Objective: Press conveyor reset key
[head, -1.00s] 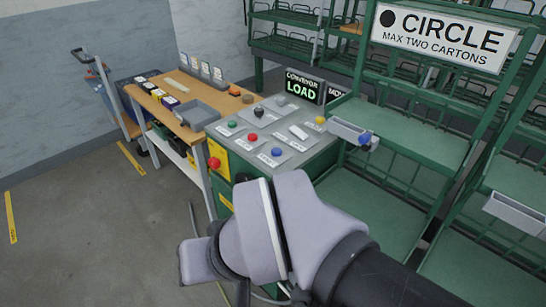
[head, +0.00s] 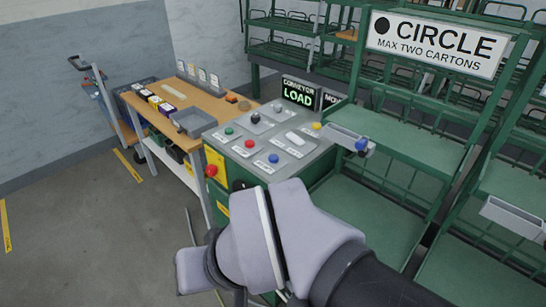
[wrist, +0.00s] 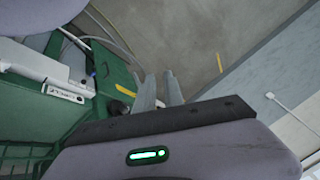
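The control panel (head: 315,148) tops a green cabinet and carries a green button (head: 229,131), a red button (head: 250,143), a blue button (head: 273,158), a yellow button (head: 316,126), a black knob (head: 255,117) and a white key (head: 294,138). Their labels are too small to read, so I cannot tell which is the reset key. A display behind reads CONVEYOR LOAD (head: 299,92). My wrist is in front of the cabinet in the head view, hiding my gripper.
A red mushroom button (head: 211,170) sits on a yellow box at the cabinet's left. A wooden bench (head: 205,105) with a grey tray (head: 193,121) stands left. Green racks with a CIRCLE sign (head: 436,43) stand right. Floor at left is open.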

